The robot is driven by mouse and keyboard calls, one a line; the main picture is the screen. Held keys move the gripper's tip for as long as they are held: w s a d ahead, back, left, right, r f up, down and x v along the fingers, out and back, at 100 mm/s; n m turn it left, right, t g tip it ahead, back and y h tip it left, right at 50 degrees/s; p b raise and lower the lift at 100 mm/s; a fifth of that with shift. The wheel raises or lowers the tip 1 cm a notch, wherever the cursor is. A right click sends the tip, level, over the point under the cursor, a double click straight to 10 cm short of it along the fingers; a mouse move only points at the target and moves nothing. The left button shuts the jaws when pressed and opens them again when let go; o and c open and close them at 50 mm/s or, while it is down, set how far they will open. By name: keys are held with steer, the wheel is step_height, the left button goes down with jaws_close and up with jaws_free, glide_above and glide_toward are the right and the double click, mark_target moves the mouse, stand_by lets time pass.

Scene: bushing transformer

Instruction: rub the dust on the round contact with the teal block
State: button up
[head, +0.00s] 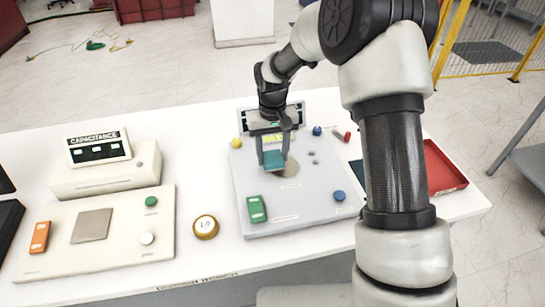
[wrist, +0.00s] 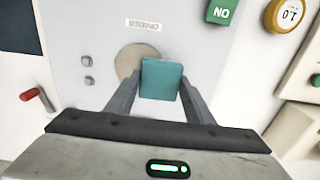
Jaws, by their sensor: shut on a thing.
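My gripper (head: 273,158) is shut on the teal block (head: 274,162), which also shows between the fingers in the wrist view (wrist: 161,79). The round contact (head: 289,169) is a tan-grey disc on the pale grey panel (head: 260,214). In the wrist view the block covers part of the contact (wrist: 128,62), whose left side shows. I cannot tell whether the block touches the disc or hangs just above it. No separate dust can be made out on the visible part.
The panel carries a green switch (head: 257,210), a blue knob (head: 339,196) and small grey studs. A gold-rimmed round weight (head: 206,227) stands left of it. Further left is a cream device with a square plate (head: 92,225) and the capacitance display (head: 97,147). A red tray (head: 445,170) lies right.

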steer(key=shift+d+r, duration=0.25)
steer(key=shift+r, duration=0.4)
steer(key=shift+r+p, duration=1.6)
steer(key=shift+r, duration=0.8)
steer(key=shift+f, duration=0.1)
